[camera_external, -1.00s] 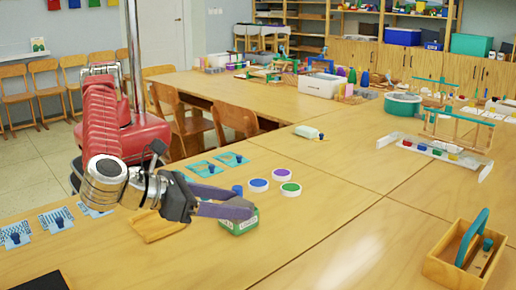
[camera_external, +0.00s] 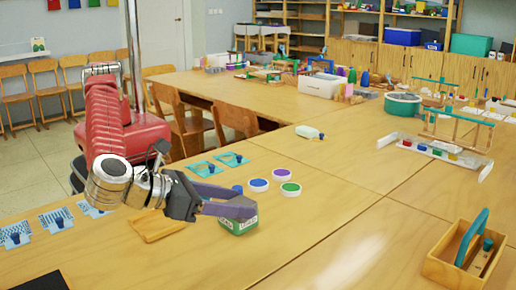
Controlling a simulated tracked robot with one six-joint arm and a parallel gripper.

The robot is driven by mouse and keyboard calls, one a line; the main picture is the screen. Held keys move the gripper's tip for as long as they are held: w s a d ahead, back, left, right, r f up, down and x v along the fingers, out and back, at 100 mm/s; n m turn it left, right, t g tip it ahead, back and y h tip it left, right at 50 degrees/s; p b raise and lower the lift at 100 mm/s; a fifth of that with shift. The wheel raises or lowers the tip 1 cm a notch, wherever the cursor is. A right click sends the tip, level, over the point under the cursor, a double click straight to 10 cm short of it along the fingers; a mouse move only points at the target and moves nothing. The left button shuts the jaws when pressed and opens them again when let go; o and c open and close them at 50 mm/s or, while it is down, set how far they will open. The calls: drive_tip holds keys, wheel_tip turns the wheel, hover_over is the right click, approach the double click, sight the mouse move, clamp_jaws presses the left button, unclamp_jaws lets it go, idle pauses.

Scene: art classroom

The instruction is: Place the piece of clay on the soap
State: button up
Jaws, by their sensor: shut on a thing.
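A green block with a white label (camera_external: 238,224), which looks like the piece of clay, is on the near table. Its lettering is too small to read surely. My gripper (camera_external: 236,202) reaches in from the left, with its dark purple-grey fingers at the top of the block. The fingers are shut on it and hide part of its upper side. I cannot see a clear gap between the block and the table. I cannot surely make out the soap; a small pale bottle-like thing with a dark tip (camera_external: 308,132) lies further back.
Round pots with purple (camera_external: 258,185), blue and green tops stand just behind the block. A wooden board (camera_external: 158,224) lies left of it. A wooden carrier (camera_external: 466,258) stands at the front right. The table between is clear.

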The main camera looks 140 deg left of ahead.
drive_tip(key=s+a+r+n+g, duration=0.15)
drive_tip(key=a+r, duration=0.25)
drive_tip(key=a, duration=0.9)
drive_tip(key=s+a+r+n+g, duration=0.1)
drive_tip(key=a+r+n+g, duration=0.15)
drive_tip(key=a, duration=1.05)
drive_tip(key=s+a+r+n+g, duration=0.1)
drive_tip(key=s+a+r, duration=0.3)
drive_tip(key=a, duration=0.7)
drive_tip(key=s+a+r+n+g, duration=0.1)
drive_tip(key=s+a+g, duration=0.1)
drive_tip(key=s+a, duration=2.85)
drive_tip(key=a, duration=0.3)
wheel_tip(320, 180, down, 8)
drive_tip(key=s+d+m+t, duration=0.1)
drive_tip(key=d+m+t, duration=0.1)
drive_tip(key=shift+s+d+t+y, duration=0.2)
drive_tip(key=shift+d+t+y, duration=0.1)
drive_tip(key=shift+d+t, duration=0.1)
